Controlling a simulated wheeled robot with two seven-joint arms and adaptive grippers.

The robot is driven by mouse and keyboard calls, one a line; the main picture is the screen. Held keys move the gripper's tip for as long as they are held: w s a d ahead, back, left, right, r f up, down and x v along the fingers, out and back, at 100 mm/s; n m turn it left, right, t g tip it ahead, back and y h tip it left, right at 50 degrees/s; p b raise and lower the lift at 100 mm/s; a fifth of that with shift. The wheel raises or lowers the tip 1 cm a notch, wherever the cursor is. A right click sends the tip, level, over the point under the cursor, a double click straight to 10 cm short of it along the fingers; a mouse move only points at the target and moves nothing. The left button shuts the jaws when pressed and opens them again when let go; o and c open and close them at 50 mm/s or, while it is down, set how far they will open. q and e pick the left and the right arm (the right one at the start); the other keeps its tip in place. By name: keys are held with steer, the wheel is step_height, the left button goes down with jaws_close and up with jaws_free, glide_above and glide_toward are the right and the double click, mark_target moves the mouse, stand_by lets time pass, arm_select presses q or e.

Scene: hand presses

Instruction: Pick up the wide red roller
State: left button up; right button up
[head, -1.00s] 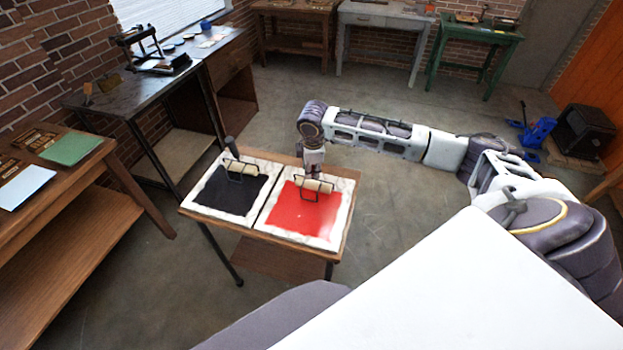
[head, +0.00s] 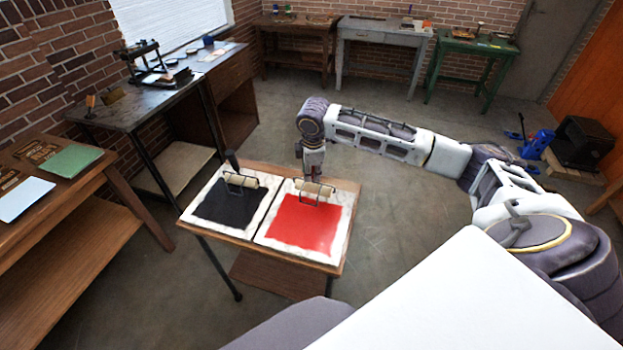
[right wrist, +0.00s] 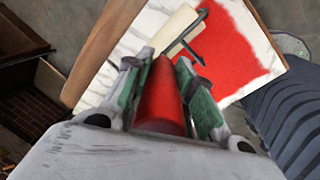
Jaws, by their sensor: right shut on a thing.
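The wide red roller (head: 316,187) has a cream cylinder and a dark wire frame. It is at the back of the red ink patch (head: 303,226) on the right white slab. My right gripper (head: 313,176) is above it. In the right wrist view, my right gripper (right wrist: 160,66) is shut on the roller's red handle (right wrist: 160,100), which lies between its green-padded fingers. The cream cylinder (right wrist: 172,31) shows beyond the fingertips, by the ink. I cannot tell whether it touches the slab. My left gripper is not in view.
A second roller (head: 240,180) with a dark handle rests on the left slab, at the black ink patch (head: 230,203). Both slabs lie on a small wooden table (head: 342,207). A bench with a press (head: 150,65) stands at the back left. Open floor lies right of the table.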

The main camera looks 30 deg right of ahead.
steer(key=shift+r, duration=2.8)
